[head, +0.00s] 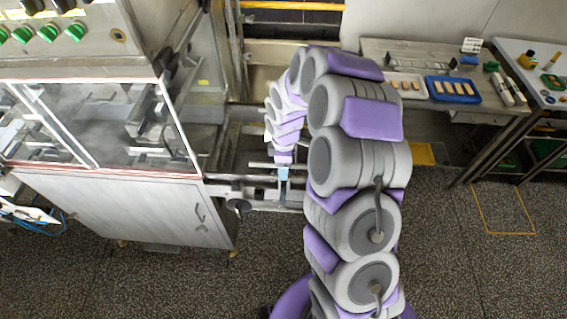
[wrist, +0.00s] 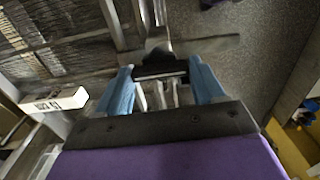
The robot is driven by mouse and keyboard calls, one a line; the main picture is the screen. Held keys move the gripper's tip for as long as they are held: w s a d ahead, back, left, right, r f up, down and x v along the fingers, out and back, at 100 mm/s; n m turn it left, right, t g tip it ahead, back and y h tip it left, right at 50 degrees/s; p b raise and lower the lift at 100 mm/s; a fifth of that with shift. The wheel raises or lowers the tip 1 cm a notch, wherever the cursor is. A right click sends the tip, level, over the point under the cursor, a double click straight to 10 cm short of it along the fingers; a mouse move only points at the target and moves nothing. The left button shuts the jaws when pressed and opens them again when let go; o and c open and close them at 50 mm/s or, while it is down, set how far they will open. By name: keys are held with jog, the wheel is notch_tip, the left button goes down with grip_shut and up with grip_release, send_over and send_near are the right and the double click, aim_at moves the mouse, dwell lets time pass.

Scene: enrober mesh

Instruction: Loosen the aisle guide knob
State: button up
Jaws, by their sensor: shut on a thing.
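A black knob (wrist: 160,62) shows between the fingertips of my gripper (wrist: 161,74) in the wrist view. The blue fingers stand on either side of it and the gripper is shut on it. The knob sits by a metal bar that runs out to the right. In the head view my gripper (head: 283,174) points down at the metal rails beside the machine. The held knob is too small or hidden to make out there. Which guide the knob belongs to is not clear.
The machine cabinet (head: 120,205) with its clear window stands at left. Another dark round knob (head: 240,206) is on the lower rail. A side table (head: 375,55) holds a blue tray (head: 434,97) at right. The speckled floor is clear in front. A white label (wrist: 55,103) shows in the wrist view.

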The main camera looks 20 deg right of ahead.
dwell(0.3)
jog(key=o, duration=1)
jog(key=shift+o, duration=0.2)
jog(key=shift+r, duration=0.1)
notch_tip(320, 180, up, 17)
jog(key=shift+w, duration=0.1)
jog(key=s+f+m+g+b, duration=0.1)
jog(key=s+m+b, duration=0.4)
jog(key=s, duration=1.2)
jog(key=s+f+m+b, duration=0.3)
jog(key=s+m, duration=0.6)
jog(key=s, duration=0.9)
jog(key=shift+f+m+g+b, duration=0.3)
jog(key=shift+g+b, duration=0.1)
jog(key=shift+b, duration=0.7)
